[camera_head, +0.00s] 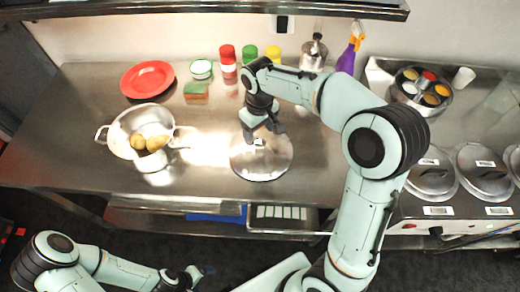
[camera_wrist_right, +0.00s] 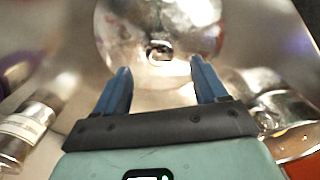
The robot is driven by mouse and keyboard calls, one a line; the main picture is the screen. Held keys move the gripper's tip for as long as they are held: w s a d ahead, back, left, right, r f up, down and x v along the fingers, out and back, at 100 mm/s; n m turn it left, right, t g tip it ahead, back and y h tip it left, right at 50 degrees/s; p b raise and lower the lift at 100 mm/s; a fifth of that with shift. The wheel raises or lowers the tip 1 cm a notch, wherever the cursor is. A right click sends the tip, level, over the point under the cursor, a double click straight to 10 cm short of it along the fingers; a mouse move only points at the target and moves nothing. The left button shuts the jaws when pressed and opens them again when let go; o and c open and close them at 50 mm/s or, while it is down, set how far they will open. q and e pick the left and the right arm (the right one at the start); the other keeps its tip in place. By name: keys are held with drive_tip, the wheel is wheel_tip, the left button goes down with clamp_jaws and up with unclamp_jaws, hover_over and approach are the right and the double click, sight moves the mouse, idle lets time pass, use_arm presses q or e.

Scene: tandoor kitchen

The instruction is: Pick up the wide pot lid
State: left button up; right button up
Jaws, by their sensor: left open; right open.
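The wide pot lid (camera_head: 268,168), round and shiny silver, lies flat on the steel counter in the head view. My right gripper (camera_head: 262,136) is over its middle, partly covering the knob. In the right wrist view the lid (camera_wrist_right: 120,35) fills the upper middle, with its knob (camera_wrist_right: 160,52) showing just past and between the fingertips. The blue fingers of my right gripper (camera_wrist_right: 160,72) are open and empty. I cannot tell whether they touch the lid. My left gripper (camera_head: 198,272) is open, low in front of the counter and far from the lid.
A colander (camera_head: 118,135) with potatoes stands left of the lid. A red plate (camera_head: 147,79), a sponge (camera_head: 196,91), several spice jars (camera_head: 228,62), a metal jug (camera_head: 314,52) and a purple spray bottle (camera_head: 350,55) stand behind. Lidded pots (camera_head: 430,175) are at right. Counter around the lid is clear.

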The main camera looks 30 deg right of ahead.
sight(260, 142)
drive_tip(key=shift+s+f, duration=0.1)
drive_tip(key=shift+f, duration=1.85)
clamp_jaws()
drive_tip(key=shift+r, duration=0.1)
